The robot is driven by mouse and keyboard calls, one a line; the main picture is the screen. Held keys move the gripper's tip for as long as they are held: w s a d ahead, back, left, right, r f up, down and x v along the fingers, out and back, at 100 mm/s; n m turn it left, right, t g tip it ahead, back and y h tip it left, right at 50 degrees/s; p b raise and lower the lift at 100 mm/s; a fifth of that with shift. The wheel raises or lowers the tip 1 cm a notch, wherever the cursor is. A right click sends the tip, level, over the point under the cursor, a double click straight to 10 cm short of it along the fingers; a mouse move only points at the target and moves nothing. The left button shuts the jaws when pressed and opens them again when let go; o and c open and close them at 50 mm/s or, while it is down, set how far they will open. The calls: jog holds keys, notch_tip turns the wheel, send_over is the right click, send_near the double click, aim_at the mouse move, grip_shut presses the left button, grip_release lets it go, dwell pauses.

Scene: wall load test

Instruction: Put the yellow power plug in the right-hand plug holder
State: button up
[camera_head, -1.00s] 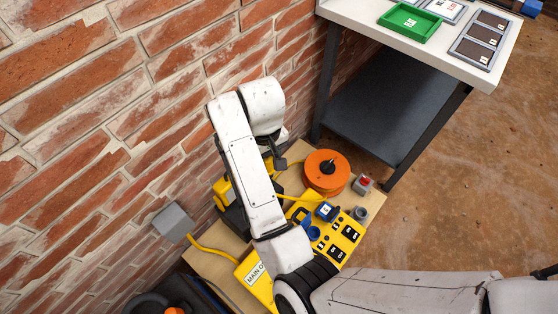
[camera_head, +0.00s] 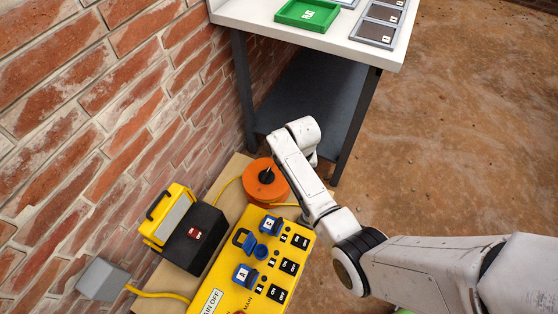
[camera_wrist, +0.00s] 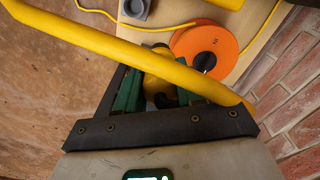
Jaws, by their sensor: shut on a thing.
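The yellow power plug (camera_wrist: 162,72) shows in the wrist view between the green finger pads of my gripper (camera_wrist: 162,92). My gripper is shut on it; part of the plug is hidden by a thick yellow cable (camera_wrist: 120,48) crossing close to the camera. A grey plug holder (camera_wrist: 136,8) shows at the top of the wrist view, apart from the plug and beyond it. I cannot tell whether it is the right-hand holder. In the head view my arm hides the gripper, the plug and the holders.
An orange cable reel (camera_head: 265,181) stands behind the yellow power box (camera_head: 232,270), which carries blue plugs and switches. A yellow-and-black case (camera_head: 180,225) is by the brick wall. A white-topped table (camera_head: 330,40) with a green tray (camera_head: 307,15) stands behind; open floor lies right.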

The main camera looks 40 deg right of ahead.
jog(key=shift+s+d+f+m+b, duration=0.1)
jog(key=shift+s+f+m+b, duration=0.85)
jog(key=shift+f, duration=2)
jog(key=shift+s+d+f+m+b, duration=0.1)
jog(key=shift+s+f+m+b, duration=0.15)
jog(key=shift+s+f+b, duration=2.05)
jog(key=shift+s+d+f+m+b, duration=0.1)
jog(key=shift+s+f+m+b, duration=0.55)
jog(key=shift+f, duration=2.9)
jog(key=shift+w+a+f+b, duration=0.15)
jog(key=shift+f+b, duration=0.2)
jog(key=shift+f, duration=0.35)
jog(key=o, duration=1.6)
jog(key=shift+o, duration=0.2)
jog(key=shift+r, duration=0.15)
notch_tip(320, 180, up, 7)
jog(key=p, duration=0.7)
